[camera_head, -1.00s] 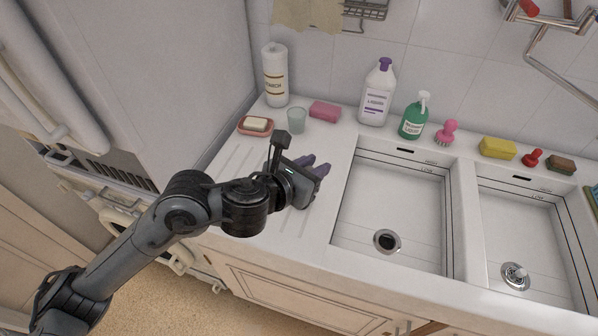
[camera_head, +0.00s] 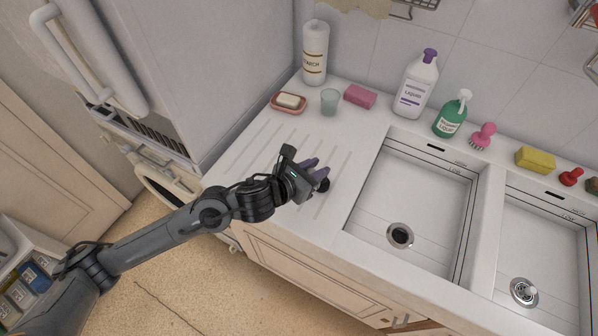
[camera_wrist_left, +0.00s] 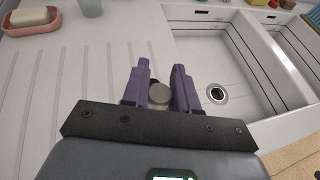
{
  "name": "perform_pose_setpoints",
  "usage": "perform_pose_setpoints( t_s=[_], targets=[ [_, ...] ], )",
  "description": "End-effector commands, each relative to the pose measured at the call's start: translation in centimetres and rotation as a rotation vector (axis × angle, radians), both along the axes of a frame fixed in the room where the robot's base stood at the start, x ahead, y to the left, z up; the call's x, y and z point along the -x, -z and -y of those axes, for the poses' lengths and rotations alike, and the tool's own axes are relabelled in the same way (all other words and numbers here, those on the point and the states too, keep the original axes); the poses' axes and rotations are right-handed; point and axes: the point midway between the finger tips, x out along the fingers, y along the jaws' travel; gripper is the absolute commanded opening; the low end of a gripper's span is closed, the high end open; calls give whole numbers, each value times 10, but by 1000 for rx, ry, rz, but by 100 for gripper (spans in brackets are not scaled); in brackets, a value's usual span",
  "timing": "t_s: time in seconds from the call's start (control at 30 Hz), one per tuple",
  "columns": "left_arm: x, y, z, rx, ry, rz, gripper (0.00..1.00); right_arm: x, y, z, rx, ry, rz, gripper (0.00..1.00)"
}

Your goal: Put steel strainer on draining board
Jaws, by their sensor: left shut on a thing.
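My left gripper (camera_head: 318,170), with purple fingers, is low over the front right part of the grooved draining board (camera_head: 262,150), left of the left sink. In the left wrist view its fingers (camera_wrist_left: 161,66) are shut on a small round grey metal piece, the steel strainer (camera_wrist_left: 159,96). In the head view a dark round part of the strainer (camera_head: 323,186) shows beside the fingertips. I cannot tell whether it touches the board. My right gripper is not in view.
A soap dish (camera_head: 289,103), a glass (camera_head: 329,102) and a pink sponge (camera_head: 360,96) stand at the back of the board. Bottles line the wall. The left sink (camera_head: 412,190) is empty; the right sink's drain (camera_head: 523,292) has a metal fitting. The board's middle is clear.

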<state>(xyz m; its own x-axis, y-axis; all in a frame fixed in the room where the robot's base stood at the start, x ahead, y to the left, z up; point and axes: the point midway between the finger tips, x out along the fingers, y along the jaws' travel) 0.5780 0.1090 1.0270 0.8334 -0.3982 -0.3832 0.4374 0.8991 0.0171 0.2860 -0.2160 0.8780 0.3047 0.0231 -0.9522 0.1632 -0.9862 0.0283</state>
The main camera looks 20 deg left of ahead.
Motion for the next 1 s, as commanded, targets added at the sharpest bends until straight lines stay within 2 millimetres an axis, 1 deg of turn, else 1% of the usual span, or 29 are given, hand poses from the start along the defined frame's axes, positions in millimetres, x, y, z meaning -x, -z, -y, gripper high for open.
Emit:
perform_pose_setpoints(
  t_s=[0.03, 0.1, 0.3, 0.47, 0.57, 0.83, 1.0],
  targets=[
    [-3, 8, -11, -2, -4, -3, 0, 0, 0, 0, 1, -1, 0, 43],
    [-7, 15, -23, -1, -2, -3, 0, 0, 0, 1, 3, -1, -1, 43],
    [-14, 28, -44, 0, -1, -1, 0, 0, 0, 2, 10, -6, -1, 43],
    [-16, 31, -48, 0, 1, 0, 0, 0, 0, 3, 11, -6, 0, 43],
    [-16, 37, -48, 1, 1, -1, 0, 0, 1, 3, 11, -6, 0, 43],
    [-16, 68, -48, 3, 1, -2, 0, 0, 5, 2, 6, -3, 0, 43],
    [-16, 70, -48, 1, 2, 1, 0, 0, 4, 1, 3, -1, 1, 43]
  ],
)
